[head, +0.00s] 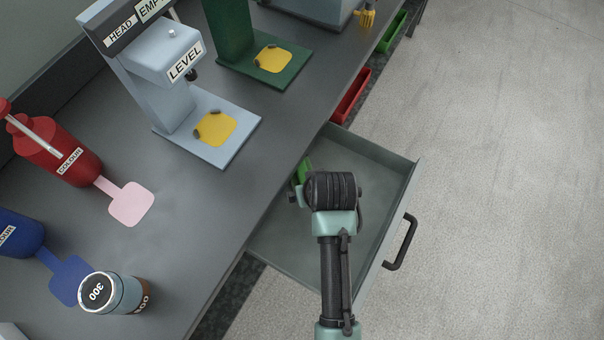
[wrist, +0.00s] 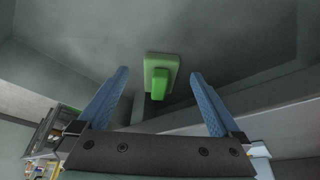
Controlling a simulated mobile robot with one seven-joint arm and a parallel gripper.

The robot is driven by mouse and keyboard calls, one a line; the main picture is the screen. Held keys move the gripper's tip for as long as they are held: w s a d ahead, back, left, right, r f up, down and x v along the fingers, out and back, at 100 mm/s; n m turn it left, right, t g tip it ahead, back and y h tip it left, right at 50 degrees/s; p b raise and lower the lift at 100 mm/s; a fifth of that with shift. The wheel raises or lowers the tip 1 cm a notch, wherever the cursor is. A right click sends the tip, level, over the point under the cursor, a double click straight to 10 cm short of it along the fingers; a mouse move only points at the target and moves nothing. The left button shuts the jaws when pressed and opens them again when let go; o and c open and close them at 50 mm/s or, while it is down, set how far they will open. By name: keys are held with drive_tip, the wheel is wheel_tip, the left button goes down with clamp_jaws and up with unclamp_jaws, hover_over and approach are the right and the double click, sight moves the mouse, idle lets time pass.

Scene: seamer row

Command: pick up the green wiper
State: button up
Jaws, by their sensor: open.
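The green wiper (wrist: 160,72) lies in the open grey drawer (head: 387,170). In the wrist view it sits ahead of my gripper (wrist: 160,82), centred between the two blue fingers. The fingers are open, and I see no contact with the wiper. In the head view a green part of the wiper (head: 304,170) shows at the drawer's inner left side, and my arm hides the rest. My gripper is mostly hidden there, behind my wrist.
The drawer's front with a black handle (head: 400,242) is on the right. The counter (head: 190,215) edge runs along the left. A grey-blue LEVEL machine (head: 170,60), a green stand (head: 232,35) and a 300 canister (head: 112,292) stand on it. The floor at right is clear.

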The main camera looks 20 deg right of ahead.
sight(298, 178)
drive_tip(key=b+x, duration=0.1)
drive_tip(key=x, duration=0.4)
drive_tip(key=shift+w+a+f, duration=0.15)
drive_tip(key=shift+f, duration=0.15)
drive_tip(key=c, duration=1.3)
drive_tip(key=shift+r, duration=0.1)
